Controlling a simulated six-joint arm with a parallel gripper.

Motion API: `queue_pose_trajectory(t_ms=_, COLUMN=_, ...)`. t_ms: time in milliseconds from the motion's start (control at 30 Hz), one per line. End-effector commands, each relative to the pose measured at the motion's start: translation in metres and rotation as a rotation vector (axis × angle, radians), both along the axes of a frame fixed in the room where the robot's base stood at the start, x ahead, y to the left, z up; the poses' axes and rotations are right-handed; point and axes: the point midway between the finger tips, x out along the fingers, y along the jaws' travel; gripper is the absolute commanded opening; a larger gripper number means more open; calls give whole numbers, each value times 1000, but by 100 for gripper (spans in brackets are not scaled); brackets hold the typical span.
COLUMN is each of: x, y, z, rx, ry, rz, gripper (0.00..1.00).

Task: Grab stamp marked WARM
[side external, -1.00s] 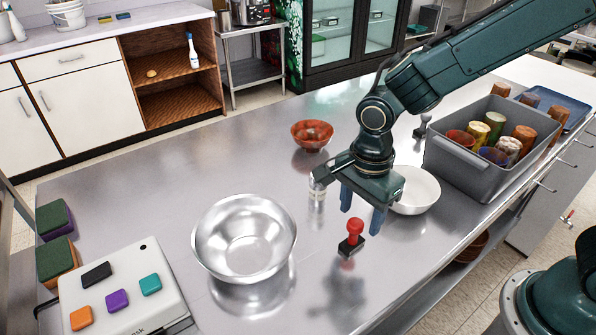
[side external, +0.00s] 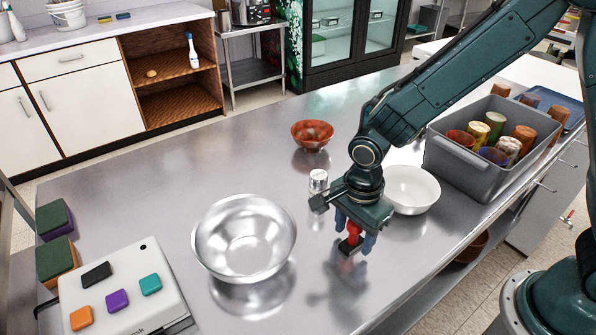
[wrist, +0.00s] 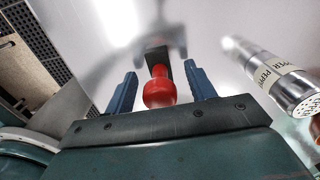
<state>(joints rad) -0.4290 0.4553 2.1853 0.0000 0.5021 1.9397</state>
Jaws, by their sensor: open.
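A stamp with a red knob handle and black base (side external: 350,247) stands upright on the steel counter. No marking on it is readable. My gripper (side external: 355,231) is low over it, with its blue fingers open on either side of the red handle. In the wrist view the red handle (wrist: 159,91) sits between the two fingers (wrist: 161,75), with a visible gap on each side. The black base shows beyond it. The fingers partly hide the handle in the side view.
A pepper shaker (side external: 318,181) stands close by, left of my gripper. A white bowl (side external: 415,190) is just right and behind. A steel bowl (side external: 244,240) is left, a red bowl (side external: 312,134) farther back, and a grey bin (side external: 470,175) of cups at right.

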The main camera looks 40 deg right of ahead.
Motion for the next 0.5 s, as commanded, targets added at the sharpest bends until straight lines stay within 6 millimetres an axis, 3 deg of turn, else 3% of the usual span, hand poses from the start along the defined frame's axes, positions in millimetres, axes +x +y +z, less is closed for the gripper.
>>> queue_pose_trajectory(t_ms=167, x=0, y=0, z=-11, rx=0, ry=0, rz=0, gripper=55)
queue_pose_trajectory(t_ms=500, x=0, y=0, z=-12, rx=0, ry=-1, rz=0, gripper=55)
